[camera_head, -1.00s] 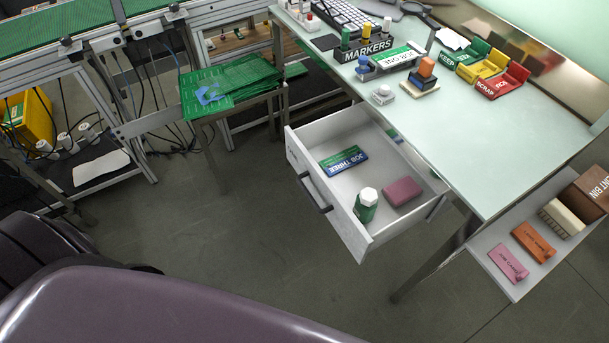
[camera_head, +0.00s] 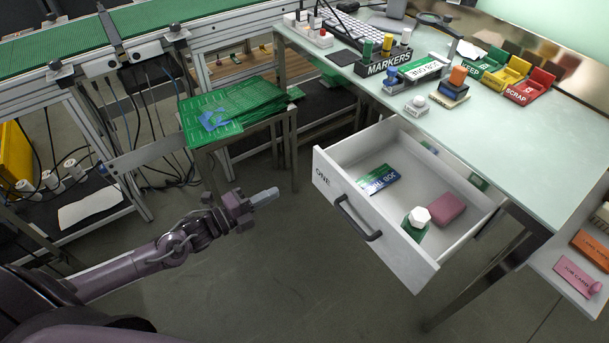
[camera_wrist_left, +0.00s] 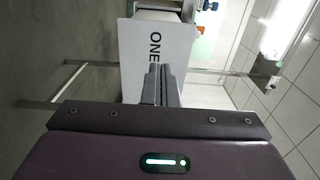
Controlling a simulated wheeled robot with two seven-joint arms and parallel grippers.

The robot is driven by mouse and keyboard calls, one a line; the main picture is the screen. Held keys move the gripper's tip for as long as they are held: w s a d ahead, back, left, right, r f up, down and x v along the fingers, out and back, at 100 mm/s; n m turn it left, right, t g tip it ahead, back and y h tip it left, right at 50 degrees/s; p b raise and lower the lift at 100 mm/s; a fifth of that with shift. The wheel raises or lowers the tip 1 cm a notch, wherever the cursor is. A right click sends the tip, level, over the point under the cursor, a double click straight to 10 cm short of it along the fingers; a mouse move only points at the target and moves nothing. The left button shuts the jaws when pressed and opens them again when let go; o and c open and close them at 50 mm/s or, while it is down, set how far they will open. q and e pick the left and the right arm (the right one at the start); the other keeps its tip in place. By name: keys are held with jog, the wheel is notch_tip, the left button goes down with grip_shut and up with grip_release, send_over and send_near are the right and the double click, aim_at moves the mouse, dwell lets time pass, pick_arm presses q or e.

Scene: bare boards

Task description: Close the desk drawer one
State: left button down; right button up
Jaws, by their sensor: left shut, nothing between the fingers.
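The desk drawer one (camera_head: 338,184) is pulled out from under the desk, its white front marked "ONE" and fitted with a dark bar handle (camera_head: 357,218). Inside lie a blue-green card (camera_head: 379,180), a pink block (camera_head: 446,210) and a green bottle with a white cap (camera_head: 416,222). My left gripper (camera_head: 266,196) is shut and empty, to the left of the drawer front and apart from it. In the left wrist view its fingers (camera_wrist_left: 161,85) point toward the front panel (camera_wrist_left: 150,50) with the word "ONE". My right gripper is not in view.
The pale desk top (camera_head: 480,150) holds a markers box (camera_head: 385,64), stamps and coloured bins. A stand with green boards (camera_head: 235,110) is behind my left gripper. A low shelf with cards (camera_head: 575,275) is at right. The floor before the drawer is clear.

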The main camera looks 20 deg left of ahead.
aim_at(318, 169)
pick_arm(q)
jog(key=x, duration=1.1)
jog(key=shift+w, duration=0.15)
jog(key=shift+w+d, duration=0.25)
jog(key=shift+w, duration=0.05)
